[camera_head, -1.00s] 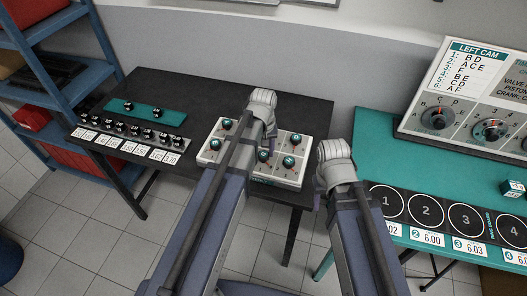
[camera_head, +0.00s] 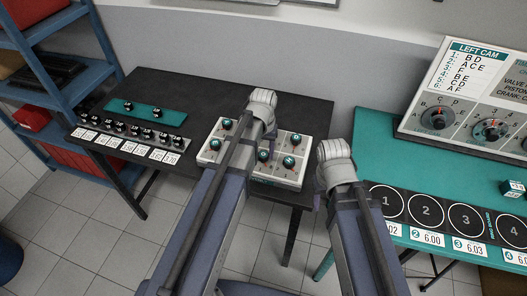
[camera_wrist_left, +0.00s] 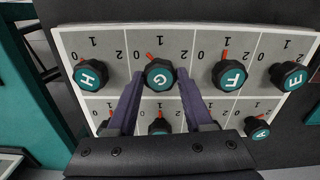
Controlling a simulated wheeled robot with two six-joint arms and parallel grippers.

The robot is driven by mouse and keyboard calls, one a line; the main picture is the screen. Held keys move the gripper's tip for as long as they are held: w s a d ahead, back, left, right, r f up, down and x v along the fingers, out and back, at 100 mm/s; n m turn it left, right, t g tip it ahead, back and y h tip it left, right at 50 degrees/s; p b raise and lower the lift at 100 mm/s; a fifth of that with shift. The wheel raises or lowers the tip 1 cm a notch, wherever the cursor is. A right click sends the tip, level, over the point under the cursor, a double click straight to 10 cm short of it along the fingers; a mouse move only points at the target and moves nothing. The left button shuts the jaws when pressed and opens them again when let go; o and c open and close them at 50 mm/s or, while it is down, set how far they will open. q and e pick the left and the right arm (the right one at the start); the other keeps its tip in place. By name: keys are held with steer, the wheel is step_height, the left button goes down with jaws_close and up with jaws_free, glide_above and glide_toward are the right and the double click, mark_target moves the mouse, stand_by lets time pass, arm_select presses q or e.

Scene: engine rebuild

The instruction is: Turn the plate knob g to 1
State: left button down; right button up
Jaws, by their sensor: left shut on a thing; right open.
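The white knob plate (camera_head: 210,155) lies on the black table, its lower middle covered by my left arm in the head view. In the left wrist view knob G (camera_wrist_left: 159,76) is a dark knob with a teal top, between knob H (camera_wrist_left: 89,74) and knob F (camera_wrist_left: 229,75). Its red pointer stands between 0 and 1. My left gripper (camera_wrist_left: 159,82) is shut on knob G, one finger on each side. My left wrist also shows over the plate in the head view (camera_head: 262,103). My right gripper (camera_head: 319,198) is open, empty and mostly hidden beside the plate's right side.
Knob E (camera_wrist_left: 288,76) and a second row of knobs are on the same plate. A row of small black knobs (camera_head: 120,127) with labels stands to the left. The teal table (camera_head: 390,155) with a control panel (camera_head: 465,120) is at the right.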

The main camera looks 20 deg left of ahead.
mark_target(263, 154)
arm_select(q)
steer(key=m, duration=0.3)
steer(key=shift+m, duration=2.2)
steer(key=shift+c, duration=1.5)
jaws_free()
steer(key=shift+r, duration=0.1)
step_height(263, 154, up, 8)
steer(key=p, duration=0.8)
steer(key=shift+f, duration=0.2)
